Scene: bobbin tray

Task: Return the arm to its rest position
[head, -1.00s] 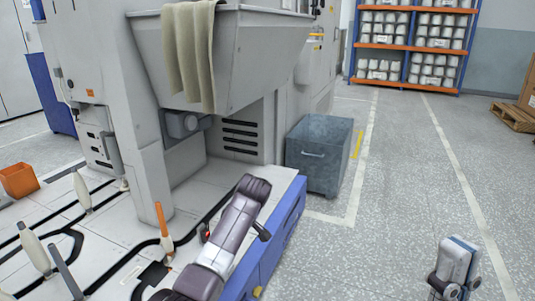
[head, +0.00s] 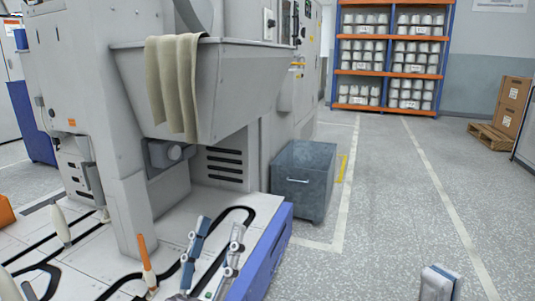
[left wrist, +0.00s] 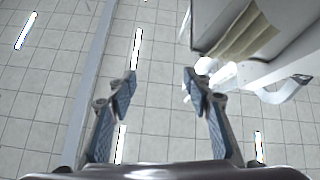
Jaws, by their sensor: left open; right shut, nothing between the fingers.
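My left gripper (head: 220,228) stands at the bottom middle of the head view, in front of the machine's white deck. Its two fingers point up, apart, with nothing between them. In the left wrist view the open fingers (left wrist: 158,85) point at a tiled ceiling with bright light strips. My right gripper (head: 440,283) shows at the bottom right edge of the head view, over the grey floor. It is shut and holds nothing. Most of both arms lies below the picture.
The machine deck (head: 108,262) carries black tracks, pale bobbins (head: 61,228) and an orange-tipped peg (head: 147,262). A hopper (head: 245,85) with a draped cloth (head: 176,88) overhangs it. A grey bin (head: 304,180) stands beyond the deck. The floor (head: 390,200) to the right is clear.

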